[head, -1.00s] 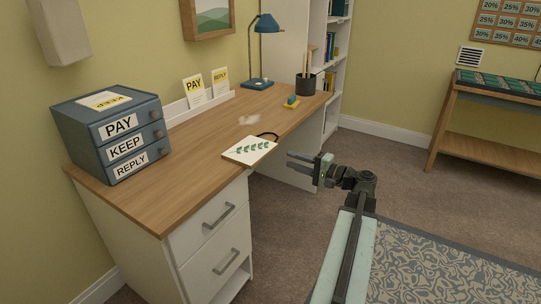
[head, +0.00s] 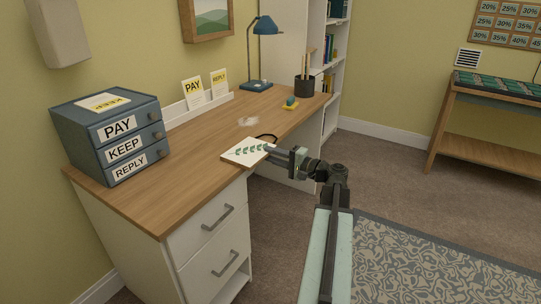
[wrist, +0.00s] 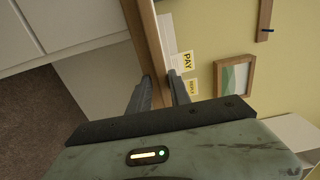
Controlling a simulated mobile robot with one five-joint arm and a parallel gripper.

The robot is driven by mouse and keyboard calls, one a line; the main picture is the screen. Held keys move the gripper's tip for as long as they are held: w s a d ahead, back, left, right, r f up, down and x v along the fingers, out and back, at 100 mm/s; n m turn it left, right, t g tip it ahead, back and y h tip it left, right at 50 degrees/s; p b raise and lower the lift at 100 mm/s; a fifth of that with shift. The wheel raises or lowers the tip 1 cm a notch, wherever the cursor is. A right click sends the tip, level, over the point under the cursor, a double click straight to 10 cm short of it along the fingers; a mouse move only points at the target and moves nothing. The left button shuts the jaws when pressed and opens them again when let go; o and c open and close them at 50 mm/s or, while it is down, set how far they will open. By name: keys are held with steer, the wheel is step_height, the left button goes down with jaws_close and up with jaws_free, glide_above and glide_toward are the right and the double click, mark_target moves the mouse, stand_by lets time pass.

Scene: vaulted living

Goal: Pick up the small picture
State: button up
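A small white picture (head: 247,151) with green leaf prints and a dark cord loop lies flat on the wooden desk (head: 190,157), near its front edge. My gripper (head: 269,151) is at the picture's right edge in the head view, overlapping it there. In the wrist view the two fingers (wrist: 158,80) are apart, with the desk's front edge running between them. I cannot tell whether the picture is between the fingers or whether they touch it.
A drawer box (head: 110,137) marked PAY, KEEP and REPLY stands on the desk's left. A blue lamp (head: 262,50), a pencil cup (head: 304,86) and a letter holder (head: 198,105) stand behind. A framed landscape (head: 208,18) hangs on the wall.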

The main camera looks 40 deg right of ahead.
jaws_close()
steer(key=s+d+r+p, duration=0.1)
steer(key=s+r+p, duration=0.2)
steer(key=s, duration=0.4)
steer(key=s+d+r+p, duration=0.2)
steer(key=s+r+p, duration=0.2)
steer(key=s, duration=0.2)
steer(key=shift+s+r, duration=0.2)
steer(key=shift+s, duration=0.15)
steer(key=shift+d, duration=0.1)
